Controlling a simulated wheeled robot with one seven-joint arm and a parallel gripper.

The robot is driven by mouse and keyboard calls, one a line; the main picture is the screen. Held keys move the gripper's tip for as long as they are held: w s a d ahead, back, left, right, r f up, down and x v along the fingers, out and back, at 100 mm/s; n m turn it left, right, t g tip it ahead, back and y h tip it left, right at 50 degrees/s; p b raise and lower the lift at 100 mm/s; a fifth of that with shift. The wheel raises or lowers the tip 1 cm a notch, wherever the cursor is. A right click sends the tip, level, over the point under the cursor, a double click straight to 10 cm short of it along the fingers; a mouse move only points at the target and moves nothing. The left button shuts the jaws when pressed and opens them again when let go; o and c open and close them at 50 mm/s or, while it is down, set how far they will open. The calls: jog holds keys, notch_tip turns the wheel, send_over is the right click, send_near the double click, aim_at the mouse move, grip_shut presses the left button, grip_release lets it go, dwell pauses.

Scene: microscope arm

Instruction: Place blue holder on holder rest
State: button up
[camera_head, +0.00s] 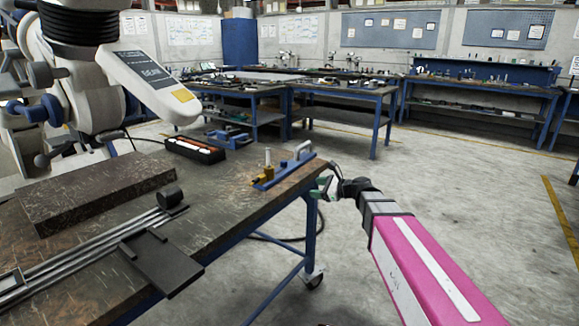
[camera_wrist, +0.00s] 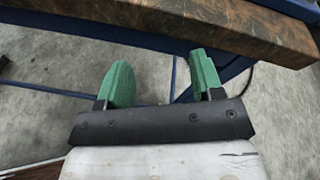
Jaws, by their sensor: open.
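A blue holder (camera_head: 284,174) lies on the workbench near its right edge, with a raised grey handle-like end and a brass-coloured part at its left. A second blue piece (camera_head: 228,138) sits further back on the bench. I cannot tell which part is the holder rest. My gripper (camera_head: 325,186) is just off the bench's right edge, close to the first blue holder but apart from it. In the wrist view, my gripper (camera_wrist: 163,82) shows two green finger pads spread apart with nothing between them. Neither blue piece shows in the wrist view.
The workbench edge (camera_wrist: 170,22) crosses the top of the wrist view, beyond the fingers. A microscope (camera_head: 120,75) stands at the bench's left. A black tray (camera_head: 195,150) with white and orange items lies behind the holder. Open floor is right of the bench.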

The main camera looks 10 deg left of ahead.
aim_at(286, 161)
jog(key=w+a+r+m+t+y, duration=0.1)
jog(key=w+a+r+m+y, duration=0.3)
jog(key=r, duration=0.3)
jog(key=shift+m+h, duration=0.3)
jog(key=shift+h, duration=0.3)
jog(key=x, duration=0.3)
jog(key=s+x, duration=0.1)
jog(key=x, duration=0.6)
jog(key=shift+s+a+f, duration=0.15)
jog(key=shift+a+f, duration=0.05)
jog(key=shift+a, duration=0.3)
grip_shut()
